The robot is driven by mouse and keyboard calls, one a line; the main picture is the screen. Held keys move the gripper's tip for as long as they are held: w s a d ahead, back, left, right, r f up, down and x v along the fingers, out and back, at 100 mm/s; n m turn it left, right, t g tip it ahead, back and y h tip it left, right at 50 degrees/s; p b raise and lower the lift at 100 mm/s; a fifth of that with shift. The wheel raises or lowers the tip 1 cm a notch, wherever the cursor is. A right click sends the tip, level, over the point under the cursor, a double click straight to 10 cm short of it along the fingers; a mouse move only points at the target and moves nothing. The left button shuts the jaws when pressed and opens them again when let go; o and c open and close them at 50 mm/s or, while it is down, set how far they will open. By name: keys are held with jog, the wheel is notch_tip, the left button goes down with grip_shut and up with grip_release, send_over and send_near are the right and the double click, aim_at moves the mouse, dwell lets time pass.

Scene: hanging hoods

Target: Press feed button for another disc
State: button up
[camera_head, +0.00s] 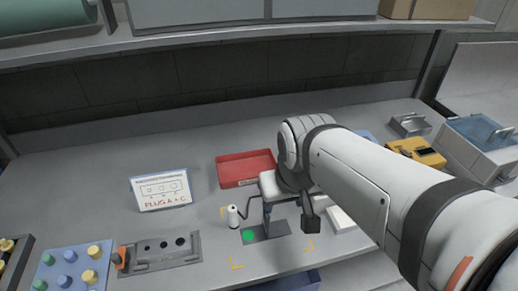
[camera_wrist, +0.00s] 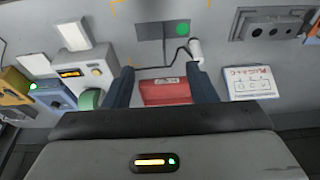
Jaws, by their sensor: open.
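A flat green round spot (camera_head: 248,236) sits on a dark grey plate (camera_head: 272,231) on the bench; I cannot tell whether it is a disc or a button. My gripper (camera_wrist: 161,76) is open and empty, with two dark blue fingers apart. In the head view my gripper (camera_head: 267,212) hangs over the plate, partly hidden by my arm. In the wrist view a blue device (camera_wrist: 58,101) with a small green light stands at the left. No feed button is clearly identifiable.
A red tray (camera_head: 244,168) lies behind the plate. A small white cylinder (camera_head: 233,217) with a black cable stands beside it. A sign (camera_head: 161,190), a grey block with holes (camera_head: 160,252) and a blue peg board (camera_head: 72,272) are left. A yellow device (camera_head: 417,152) is right.

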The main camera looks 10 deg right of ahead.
grip_shut()
dwell(0.6)
dwell(1.2)
